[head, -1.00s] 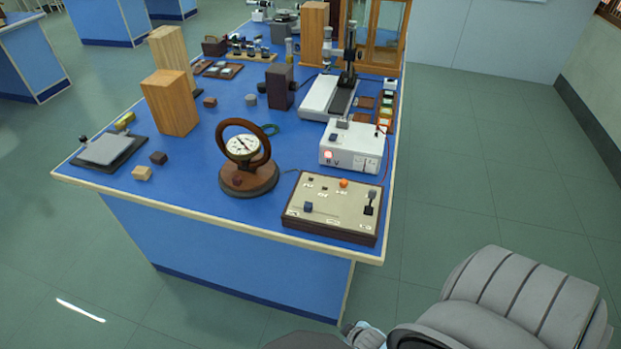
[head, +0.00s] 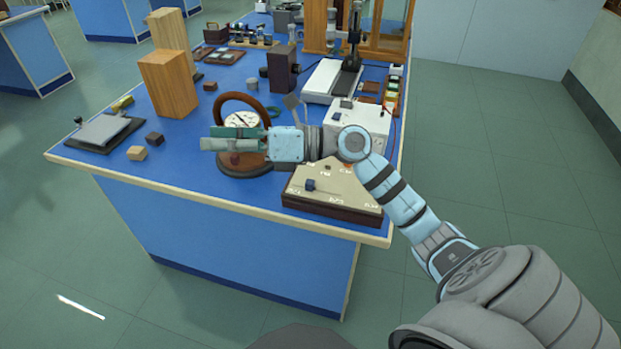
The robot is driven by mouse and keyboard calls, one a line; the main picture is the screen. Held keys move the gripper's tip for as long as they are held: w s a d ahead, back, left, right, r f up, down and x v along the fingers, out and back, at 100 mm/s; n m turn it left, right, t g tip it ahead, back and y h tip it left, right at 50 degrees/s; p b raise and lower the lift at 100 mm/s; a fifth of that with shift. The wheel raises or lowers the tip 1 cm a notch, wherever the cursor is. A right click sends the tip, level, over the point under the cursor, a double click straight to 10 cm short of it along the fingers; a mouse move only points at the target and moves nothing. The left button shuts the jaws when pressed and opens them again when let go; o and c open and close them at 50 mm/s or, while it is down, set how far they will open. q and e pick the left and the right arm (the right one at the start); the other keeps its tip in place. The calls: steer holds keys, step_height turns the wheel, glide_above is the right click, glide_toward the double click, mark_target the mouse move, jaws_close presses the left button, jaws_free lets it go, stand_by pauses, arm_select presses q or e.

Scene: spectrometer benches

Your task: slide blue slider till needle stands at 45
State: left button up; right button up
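The control panel (head: 327,202), a cream board on a dark base, lies at the bench's front right corner. The blue slider (head: 310,184) sits near the left end of its slot. The round dial (head: 241,120) stands in a dark wooden ring at the front centre; its lower part is hidden and its needle reading is too small to tell. My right gripper (head: 208,138) points left in front of the dial, left of and above the slider. It touches nothing I can make out, and its finger gap is unclear. My arm hides the panel's upper right part. My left gripper is not in view.
A white power box (head: 365,120) stands behind the panel, partly behind my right arm. Wooden blocks (head: 168,84) and a small plate stand (head: 103,131) are on the left. The bench's front edge (head: 215,202) is clear.

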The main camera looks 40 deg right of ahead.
steer(key=d+f+n+g+h, duration=0.3)
steer(key=d+f+h, duration=0.2)
steer(key=d, duration=0.1)
steer(key=g+h, duration=0.4)
steer(key=h, duration=0.3)
glide_above(310, 182)
steer(key=s+d, duration=0.3)
steer(key=s, duration=0.1)
step_height(310, 182, down, 3)
steer(key=shift+m+g, duration=0.3)
steer(key=b+x, duration=0.1)
steer(key=x, duration=0.6)
steer(key=b+x, duration=0.2)
steer(key=x, duration=0.4)
steer(key=shift+d+f, duration=0.15)
steer(key=shift+f, duration=0.3)
steer(key=shift+s, duration=0.1)
jaws_close()
